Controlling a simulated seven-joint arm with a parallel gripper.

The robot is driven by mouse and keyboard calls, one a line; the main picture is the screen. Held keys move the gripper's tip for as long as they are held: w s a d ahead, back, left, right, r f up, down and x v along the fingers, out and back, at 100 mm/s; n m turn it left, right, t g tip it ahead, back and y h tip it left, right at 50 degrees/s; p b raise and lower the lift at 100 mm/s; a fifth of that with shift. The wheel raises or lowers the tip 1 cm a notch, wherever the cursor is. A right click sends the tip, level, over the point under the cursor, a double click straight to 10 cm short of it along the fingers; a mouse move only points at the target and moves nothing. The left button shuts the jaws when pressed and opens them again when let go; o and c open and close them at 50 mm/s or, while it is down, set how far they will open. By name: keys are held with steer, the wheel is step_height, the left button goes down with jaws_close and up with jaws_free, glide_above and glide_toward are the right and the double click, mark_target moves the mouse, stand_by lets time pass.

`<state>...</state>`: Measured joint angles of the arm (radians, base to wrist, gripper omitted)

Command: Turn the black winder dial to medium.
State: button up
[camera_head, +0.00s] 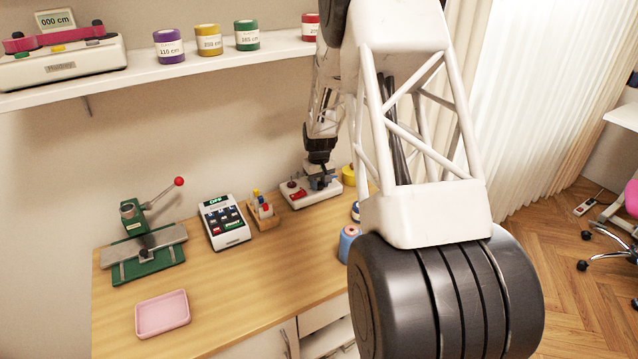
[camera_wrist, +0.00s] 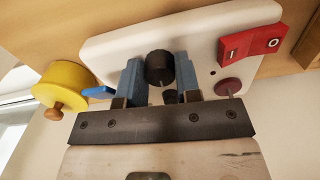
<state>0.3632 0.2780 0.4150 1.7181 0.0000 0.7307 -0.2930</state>
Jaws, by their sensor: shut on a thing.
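The winder is a white flat machine (camera_head: 326,196) near the back right of the wooden table. In the wrist view its white body (camera_wrist: 215,28) fills the upper middle. The black winder dial (camera_wrist: 159,67) is a round dark knob between the two blue fingers of my gripper (camera_wrist: 159,78), which is shut on it. The dial's markings and pointer are not readable. In the head view my gripper (camera_head: 321,182) reaches down onto the winder and hides the dial.
A small rack (camera_head: 262,213), a keypad device (camera_head: 226,222) and a green press (camera_head: 145,250) stand to the left.

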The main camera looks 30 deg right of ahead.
mark_target(319, 183)
steer(key=o, duration=0.9)
steer(key=shift+o, duration=0.2)
steer(key=shift+r, duration=4.05)
steer(key=shift+a, duration=0.1)
